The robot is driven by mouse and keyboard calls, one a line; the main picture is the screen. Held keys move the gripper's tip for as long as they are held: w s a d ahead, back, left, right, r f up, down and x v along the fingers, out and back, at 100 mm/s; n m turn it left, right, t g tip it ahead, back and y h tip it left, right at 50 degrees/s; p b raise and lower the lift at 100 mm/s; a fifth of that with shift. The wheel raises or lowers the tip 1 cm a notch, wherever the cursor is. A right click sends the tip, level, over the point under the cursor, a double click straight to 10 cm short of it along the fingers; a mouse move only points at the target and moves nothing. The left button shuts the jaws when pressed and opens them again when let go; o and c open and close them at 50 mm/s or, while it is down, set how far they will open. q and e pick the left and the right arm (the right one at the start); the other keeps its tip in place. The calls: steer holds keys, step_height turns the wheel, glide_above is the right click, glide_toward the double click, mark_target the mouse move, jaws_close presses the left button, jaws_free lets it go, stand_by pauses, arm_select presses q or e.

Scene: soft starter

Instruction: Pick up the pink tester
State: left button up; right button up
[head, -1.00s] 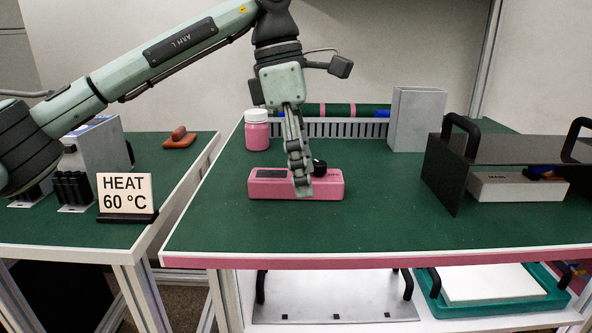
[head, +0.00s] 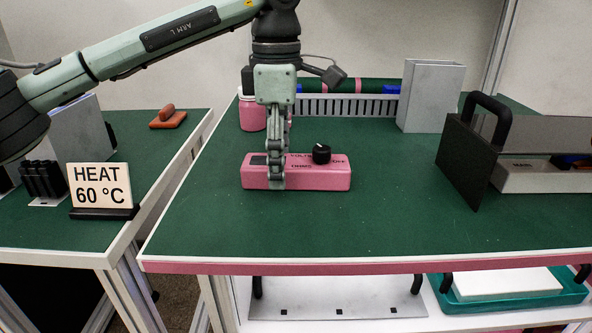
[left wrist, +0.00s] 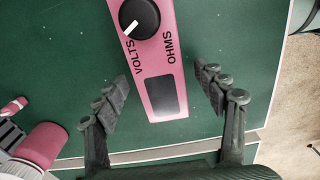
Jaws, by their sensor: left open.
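The pink tester (head: 330,176) lies flat on the green table, a long pink box with a black knob, a dark display and lettering. In the left wrist view the tester (left wrist: 155,60) runs from the top edge to between the fingers, display end nearest. My left gripper (head: 277,186) points down over the tester's left part in the head view and hides some of it. In the left wrist view my left gripper (left wrist: 164,93) is open, one finger on each side of the display end, with green table showing between each finger and the box. My right gripper is not in view.
A pink jar (head: 252,115) stands behind the tester, before a grey slotted rack (head: 345,107). A grey box (head: 431,97) stands back right, a black handled cover (head: 466,160) at right. A HEAT 60 °C sign (head: 101,187) stands on the left table. The table front is clear.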

arm_select(q)
steer(key=shift+f, duration=0.35)
steer(key=shift+r, duration=0.1)
steer(key=c, duration=1.4)
